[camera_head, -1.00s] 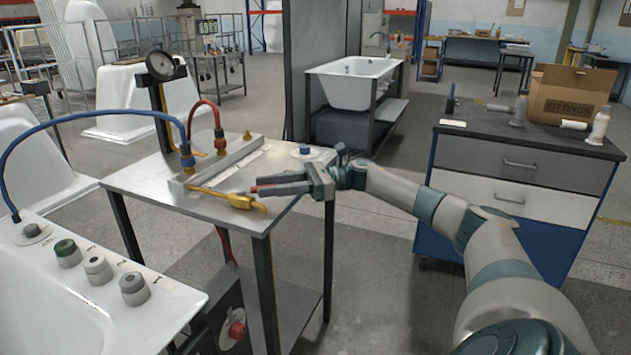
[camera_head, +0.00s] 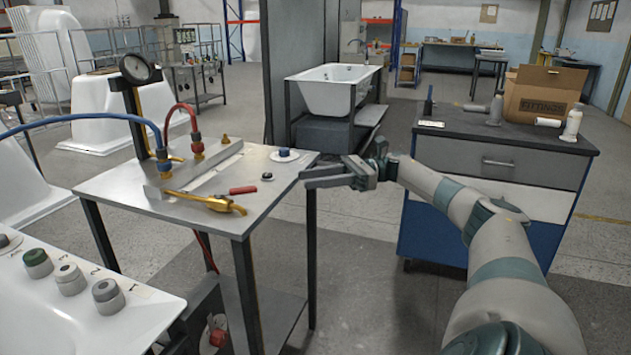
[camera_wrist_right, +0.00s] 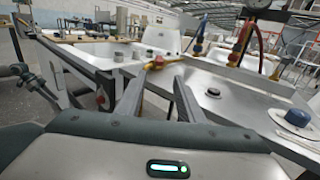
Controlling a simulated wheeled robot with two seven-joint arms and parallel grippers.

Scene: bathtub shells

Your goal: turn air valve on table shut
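On the metal table (camera_head: 120,187), a brass fitting (camera_head: 208,201) with a long thin arm lies along the front of the grey manifold block (camera_head: 170,185). A red handle (camera_head: 243,190) lies close behind its right end; I cannot tell whether they join. A small black knob (camera_head: 267,176) and a blue knob (camera_head: 284,155) are farther right. The black knob (camera_wrist_right: 213,93) also shows in the right wrist view. My right gripper (camera_head: 303,178) is open and empty at the table's right edge, apart from the red handle. My left gripper is out of view.
A gauge (camera_head: 137,69) stands at the table's back left, with a blue hose (camera_head: 70,119) and a red hose (camera_head: 181,108) arching to the block. A white shell with knobs (camera_head: 68,278) is at front left.

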